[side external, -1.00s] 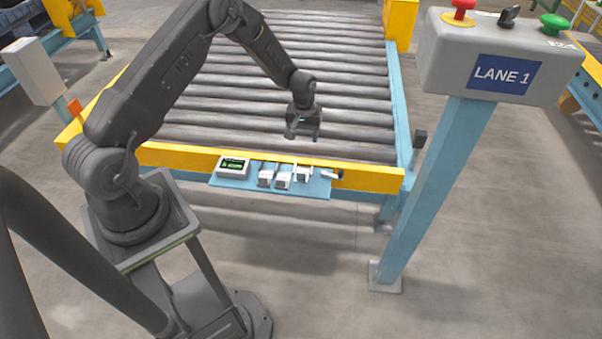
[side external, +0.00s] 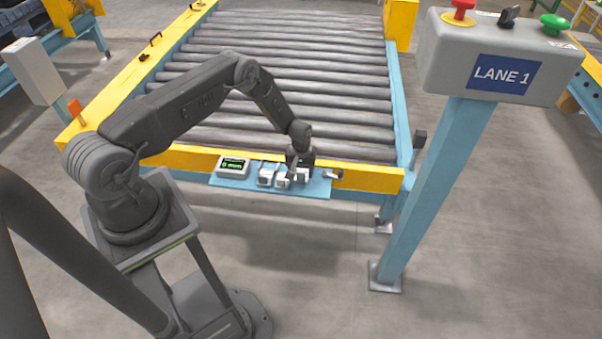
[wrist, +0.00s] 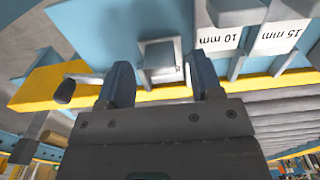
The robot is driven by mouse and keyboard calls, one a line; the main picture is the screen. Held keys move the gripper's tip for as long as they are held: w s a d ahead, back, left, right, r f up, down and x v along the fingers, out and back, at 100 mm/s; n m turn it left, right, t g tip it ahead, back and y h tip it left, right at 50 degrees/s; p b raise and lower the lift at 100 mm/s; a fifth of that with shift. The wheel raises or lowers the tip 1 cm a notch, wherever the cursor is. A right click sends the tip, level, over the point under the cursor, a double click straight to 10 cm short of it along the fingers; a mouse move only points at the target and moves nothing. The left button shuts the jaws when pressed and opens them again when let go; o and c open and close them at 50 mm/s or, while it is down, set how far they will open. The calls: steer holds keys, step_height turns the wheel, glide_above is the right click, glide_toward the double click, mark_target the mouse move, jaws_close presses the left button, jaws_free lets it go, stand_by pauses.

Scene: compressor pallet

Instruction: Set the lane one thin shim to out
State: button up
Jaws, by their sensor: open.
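The blue shelf (side external: 240,184) on the front yellow beam holds the shims in a row. In the wrist view the smallest grey shim block (wrist: 160,54), likely the thin shim, lies between and just beyond my gripper's fingertips (wrist: 160,80); its label is not readable. The blocks marked 10 mm (wrist: 222,38) and 15 mm (wrist: 280,38) sit beside it to the right. In the side view my gripper (side external: 298,172) is low over the right-hand block (side external: 303,176) and partly hides it. My gripper is open and holds nothing; contact cannot be told.
A small device with a green display (side external: 233,165) stands at the shelf's left end. A dark-ended item (side external: 333,174) lies at its right end. The yellow beam (side external: 370,179) and rollers (side external: 300,80) are behind. The LANE 1 control post (side external: 440,180) stands to the right.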

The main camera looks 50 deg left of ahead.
steer(key=shift+f, duration=0.7)
steer(key=shift+c, duration=0.2)
jaws_close()
